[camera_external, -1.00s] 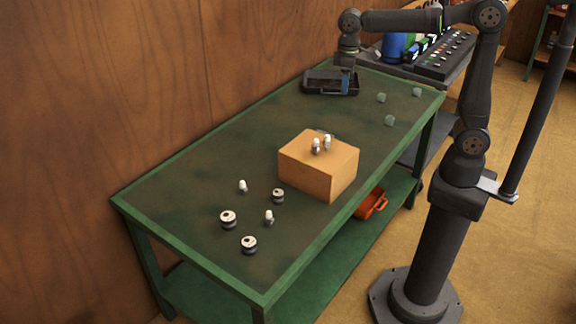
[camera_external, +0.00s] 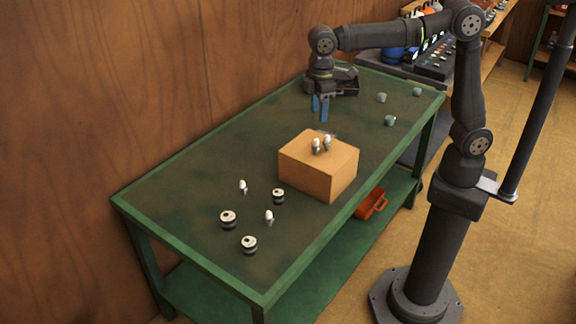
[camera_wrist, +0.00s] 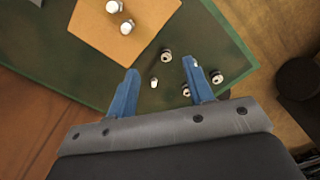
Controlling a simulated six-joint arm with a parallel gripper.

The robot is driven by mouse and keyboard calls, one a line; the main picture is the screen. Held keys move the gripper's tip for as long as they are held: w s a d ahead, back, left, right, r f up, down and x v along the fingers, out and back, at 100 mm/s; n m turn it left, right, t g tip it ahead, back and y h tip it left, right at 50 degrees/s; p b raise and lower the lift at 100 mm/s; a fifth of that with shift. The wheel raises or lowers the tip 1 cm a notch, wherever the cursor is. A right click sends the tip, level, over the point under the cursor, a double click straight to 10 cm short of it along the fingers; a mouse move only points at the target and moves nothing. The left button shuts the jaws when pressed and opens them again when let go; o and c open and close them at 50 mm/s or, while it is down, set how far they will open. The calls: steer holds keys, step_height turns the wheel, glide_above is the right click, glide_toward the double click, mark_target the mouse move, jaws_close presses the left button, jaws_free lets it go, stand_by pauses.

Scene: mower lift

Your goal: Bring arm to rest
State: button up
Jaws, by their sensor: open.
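My gripper (camera_external: 320,106) hangs with its blue fingers pointing down above the green table (camera_external: 190,170), beyond the tan box (camera_external: 330,178) and in front of the dark tray (camera_external: 346,82). In the wrist view my gripper (camera_wrist: 160,65) is open, its two blue fingers apart and nothing held between them. The box (camera_wrist: 95,30) also shows at the top of the wrist view. Two small white-topped parts (camera_external: 316,146) stand on the box. The gripper partly covers the tray in the external view, so its contents are hidden.
Several black-and-white round parts (camera_external: 228,219) and small white-topped pieces (camera_external: 269,216) stand on the near part of the table. Small greenish pieces (camera_external: 390,120) sit at the right far end. An orange bin (camera_external: 371,204) is on the lower shelf. A wooden wall (camera_external: 120,90) borders the table's left.

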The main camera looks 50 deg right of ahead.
steer(key=s+a+n, duration=0.3)
steer(key=s+a, duration=0.2)
steer(key=a, duration=0.6)
steer(key=shift+s+f, duration=0.2)
steer(key=shift+s, duration=0.2)
steer(key=shift+o, duration=0.3)
steer(key=n+y, duration=0.1)
steer(key=n, duration=0.1)
glide_toward(269, 212)
step_height(269, 212, down, 6)
steer(key=shift+w, duration=0.15)
steer(key=shift+a+f, duration=0.15)
steer(key=shift+f, duration=0.85)
steer(key=shift+a+f, duration=0.15)
steer(key=shift+f, duration=0.85)
steer(key=shift+a+f, duration=0.2)
steer(key=shift+f, duration=0.85)
steer(key=c, duration=1)
